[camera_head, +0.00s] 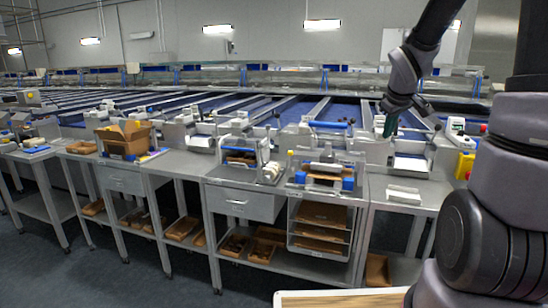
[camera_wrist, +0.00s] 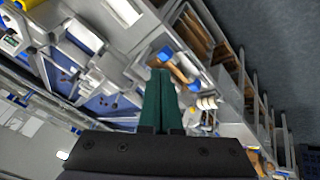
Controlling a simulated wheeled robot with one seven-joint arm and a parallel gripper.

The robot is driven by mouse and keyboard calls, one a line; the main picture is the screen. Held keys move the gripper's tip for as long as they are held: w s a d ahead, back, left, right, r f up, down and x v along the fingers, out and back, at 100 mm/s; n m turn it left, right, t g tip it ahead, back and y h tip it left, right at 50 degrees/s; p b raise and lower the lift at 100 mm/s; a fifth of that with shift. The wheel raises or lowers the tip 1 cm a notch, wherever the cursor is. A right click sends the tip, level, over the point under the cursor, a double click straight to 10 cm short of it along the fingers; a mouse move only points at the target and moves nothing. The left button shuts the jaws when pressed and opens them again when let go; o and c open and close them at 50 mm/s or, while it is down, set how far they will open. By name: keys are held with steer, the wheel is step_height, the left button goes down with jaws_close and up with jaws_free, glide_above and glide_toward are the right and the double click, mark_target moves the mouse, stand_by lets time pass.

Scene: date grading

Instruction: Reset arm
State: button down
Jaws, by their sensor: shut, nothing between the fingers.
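My gripper (camera_head: 391,122) is at the upper right of the head view, at the end of my dark grey arm, raised in front of the grading lines. In the wrist view its green fingers (camera_wrist: 161,100) are together, with nothing between them. The wrist view is strongly tilted and looks past the fingers at the benches. The fingers touch nothing that I can see.
Metal benches (camera_head: 180,165) run across the head view, with an open cardboard box (camera_head: 125,138), blue-and-white devices (camera_head: 325,172) and a paper stack (camera_head: 404,195). Wooden trays (camera_head: 320,214) fill a rack below. Grey floor is clear at front left.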

steer(key=s+a+r+m+y, duration=0.1)
steer(key=s+a+r+m, duration=0.2)
steer(key=s, duration=0.4)
steer(key=s+a+r+m+y, duration=0.1)
steer(key=s+a+r+m, duration=0.2)
steer(key=s, duration=0.5)
steer(key=s+a+r+m+y, duration=0.1)
steer(key=s+a+r+m, duration=0.2)
steer(key=s+r, duration=0.2)
steer(key=s, duration=0.3)
steer(key=shift+a+r+t+y, duration=0.15)
steer(key=shift+r+t+y, duration=0.15)
steer(key=shift+t, duration=0.1)
steer(key=shift+w, duration=0.1)
